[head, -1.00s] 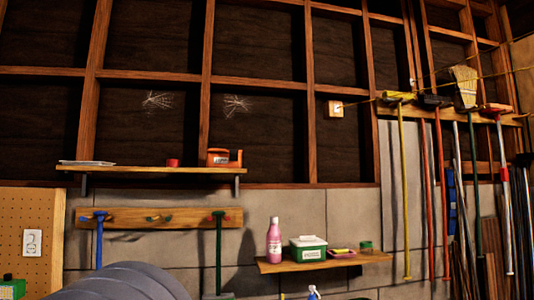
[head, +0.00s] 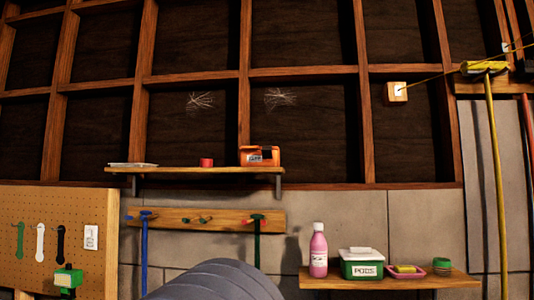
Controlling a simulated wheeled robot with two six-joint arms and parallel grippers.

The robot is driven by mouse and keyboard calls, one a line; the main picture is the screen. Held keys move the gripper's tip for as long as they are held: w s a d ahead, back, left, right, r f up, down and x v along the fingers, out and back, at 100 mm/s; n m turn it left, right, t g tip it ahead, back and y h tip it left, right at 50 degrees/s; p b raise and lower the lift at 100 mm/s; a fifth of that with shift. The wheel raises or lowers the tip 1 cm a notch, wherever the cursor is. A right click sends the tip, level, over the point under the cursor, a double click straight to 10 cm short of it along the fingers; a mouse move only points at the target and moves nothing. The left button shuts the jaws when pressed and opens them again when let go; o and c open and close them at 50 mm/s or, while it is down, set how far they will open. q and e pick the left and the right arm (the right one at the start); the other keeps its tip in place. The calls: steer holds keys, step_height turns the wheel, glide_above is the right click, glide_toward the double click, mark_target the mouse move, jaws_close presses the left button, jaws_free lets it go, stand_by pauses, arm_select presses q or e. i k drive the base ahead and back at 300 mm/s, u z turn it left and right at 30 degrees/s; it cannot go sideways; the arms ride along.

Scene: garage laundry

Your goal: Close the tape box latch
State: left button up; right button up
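An orange box (head: 259,156), which may be the tape box, sits at the right end of the upper wooden shelf. A pale label shows on its front. Its latch is too small to make out, so I cannot tell whether it is open or shut. A small red roll (head: 206,162) stands on the same shelf to its left. Neither of my grippers is in view.
The upper shelf (head: 180,171) also holds flat pale sheets (head: 132,165). A lower right shelf (head: 390,281) holds a pink bottle (head: 318,251), a green PODS tub (head: 361,266) and small items. A large grey ribbed shape (head: 218,281) fills the bottom middle.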

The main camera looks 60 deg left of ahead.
mark_target(266, 151)
steer(key=u, duration=0.4)
steer(key=i, duration=0.7)
steer(key=u, duration=1.3)
steer(key=i, duration=0.55)
steer(key=u, duration=0.6)
